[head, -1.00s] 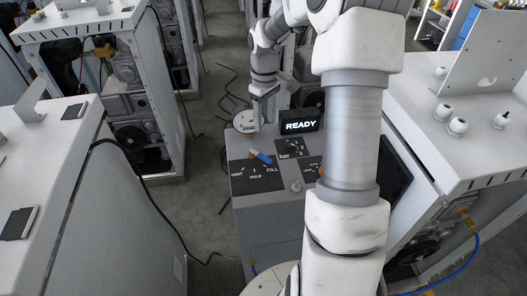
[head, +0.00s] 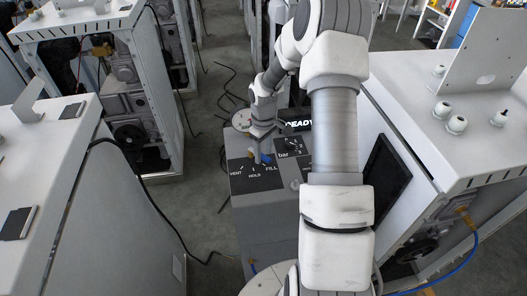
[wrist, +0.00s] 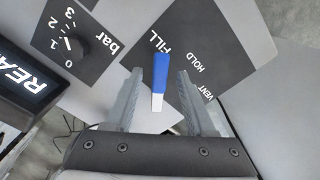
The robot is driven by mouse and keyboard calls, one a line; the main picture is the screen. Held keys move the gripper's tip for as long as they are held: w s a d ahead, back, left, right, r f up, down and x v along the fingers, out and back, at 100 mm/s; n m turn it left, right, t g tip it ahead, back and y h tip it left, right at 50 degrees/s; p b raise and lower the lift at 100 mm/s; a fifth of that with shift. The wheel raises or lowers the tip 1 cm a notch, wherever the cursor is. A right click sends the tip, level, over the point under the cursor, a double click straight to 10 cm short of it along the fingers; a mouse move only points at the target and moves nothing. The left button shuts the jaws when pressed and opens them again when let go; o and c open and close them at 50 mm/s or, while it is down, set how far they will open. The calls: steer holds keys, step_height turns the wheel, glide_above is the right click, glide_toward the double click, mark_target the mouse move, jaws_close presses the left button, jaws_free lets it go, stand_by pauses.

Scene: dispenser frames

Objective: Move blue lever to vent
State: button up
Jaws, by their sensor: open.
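The blue lever (wrist: 161,70) sits on a dark label plate (wrist: 225,50) with the words VENT, HOLD and FILL. Its blue end lies beside the word FILL, and its pale end (wrist: 156,101) is nearer my wrist. My gripper (wrist: 160,76) is open, with one finger on each side of the lever and a gap on both sides. In the head view my gripper (head: 262,146) is down over the panel, and only part of the blue lever (head: 266,158) shows below it.
A dial marked in bar (wrist: 75,45) is beside the lever plate. A black READY display (wrist: 30,85) stands near it, partly hidden by my arm in the head view. White cabinets (head: 130,75) stand around the panel, with grey floor at its left.

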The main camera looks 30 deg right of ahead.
jaws_close()
stand_by(1.4)
